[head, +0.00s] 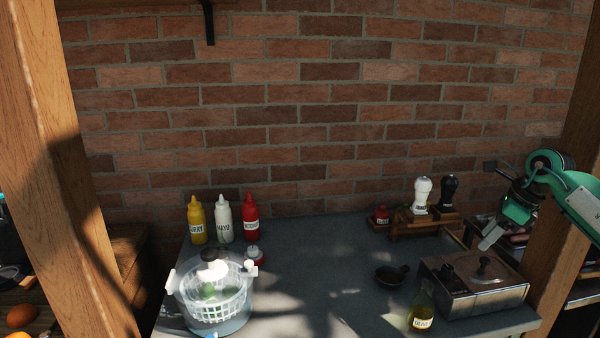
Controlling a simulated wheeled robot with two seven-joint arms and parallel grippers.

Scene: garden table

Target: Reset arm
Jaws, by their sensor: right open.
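My right arm comes in from the right edge, green and dark. Its gripper (492,206) is raised over the right end of the grey table (318,270), above and behind the metal box. It is open and I see nothing held in it. It appears clear of the things on the table. My left gripper is out of view.
Yellow (197,222), white (223,220) and red (251,218) bottles stand at the back left. A clear spinner bowl (216,310) stands in front. At right are a metal box (480,289), oil bottle (421,312), small pan (390,276) and shaker rack (415,226). Wooden posts flank the table.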

